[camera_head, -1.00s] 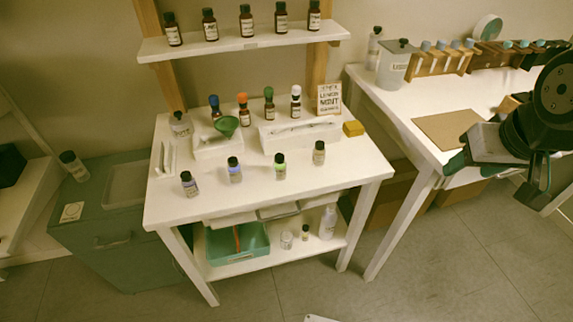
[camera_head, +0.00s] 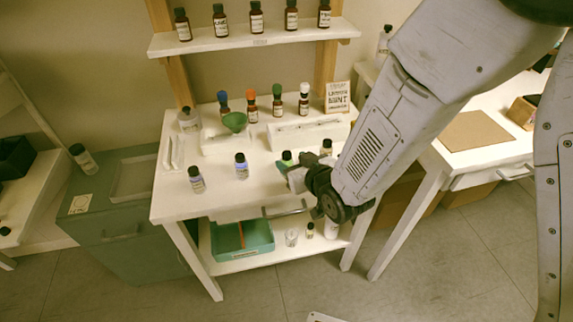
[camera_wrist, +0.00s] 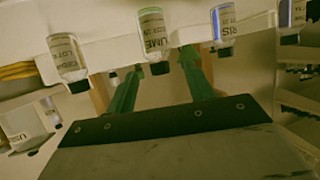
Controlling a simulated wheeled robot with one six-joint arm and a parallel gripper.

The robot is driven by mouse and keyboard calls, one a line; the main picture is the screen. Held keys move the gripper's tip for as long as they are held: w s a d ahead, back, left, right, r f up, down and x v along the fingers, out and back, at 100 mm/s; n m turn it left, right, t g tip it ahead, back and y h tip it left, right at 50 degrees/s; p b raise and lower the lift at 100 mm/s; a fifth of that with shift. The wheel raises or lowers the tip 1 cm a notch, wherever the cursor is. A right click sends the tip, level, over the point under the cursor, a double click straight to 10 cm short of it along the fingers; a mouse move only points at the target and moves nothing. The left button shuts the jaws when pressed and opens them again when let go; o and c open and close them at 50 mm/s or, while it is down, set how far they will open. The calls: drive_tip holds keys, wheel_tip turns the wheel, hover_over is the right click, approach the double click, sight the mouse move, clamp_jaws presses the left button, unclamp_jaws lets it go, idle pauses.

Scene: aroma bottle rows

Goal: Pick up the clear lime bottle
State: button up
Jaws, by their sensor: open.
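My gripper (camera_head: 284,168) is at the bottle's front side. In the wrist view its two green fingers (camera_wrist: 162,64) are apart, one to each side of the bottle's cap end. The jaws are open and empty; I cannot tell how far the fingers reach around the bottle.
Neighbouring clear bottles stand to the left (camera_head: 241,166) and right (camera_head: 326,147) in the same row. A raised white stand (camera_head: 310,131) with dark bottles is behind. A shelf (camera_head: 250,41) of brown bottles is above. A teal tray (camera_head: 243,241) sits on the lower shelf.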

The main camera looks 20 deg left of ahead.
sight(284, 155)
drive_tip(key=x, duration=0.6)
drive_tip(key=shift+w+a+f, duration=0.1)
drive_tip(key=shift+w+f, duration=0.05)
drive_tip(key=shift+c, duration=0.3)
drive_tip(key=c, duration=0.9)
